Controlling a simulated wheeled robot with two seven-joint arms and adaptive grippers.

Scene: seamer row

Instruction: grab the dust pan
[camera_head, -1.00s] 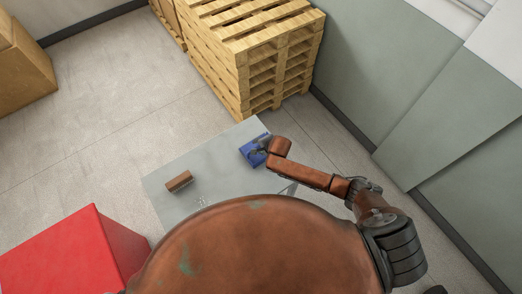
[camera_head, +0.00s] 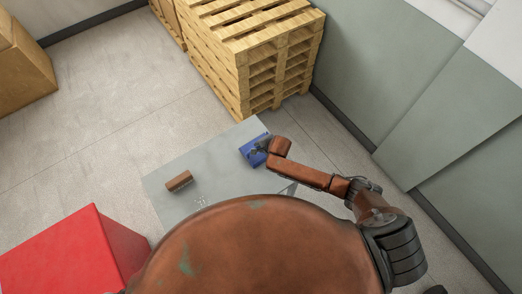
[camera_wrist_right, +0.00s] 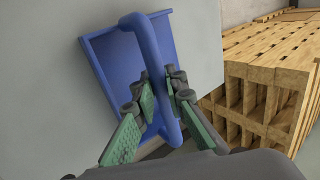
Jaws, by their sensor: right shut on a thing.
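The blue dust pan (camera_head: 250,152) lies on the grey table top near its far right edge. In the right wrist view the dust pan (camera_wrist_right: 110,62) shows its flat tray with raised rims and a thick curved blue handle. My right gripper (camera_head: 262,146) is at the dust pan; in the wrist view its green-padded fingers (camera_wrist_right: 163,88) stand on either side of the handle and are shut on it. The pan appears to rest on the table. My left gripper is not in view.
A brown brush (camera_head: 179,181) with pale bristles lies on the grey table (camera_head: 215,158), with small white bits (camera_head: 201,202) near it. A stack of wooden pallets (camera_head: 262,60) stands behind the table. A red box (camera_head: 70,255) is at lower left. Floor beyond is clear.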

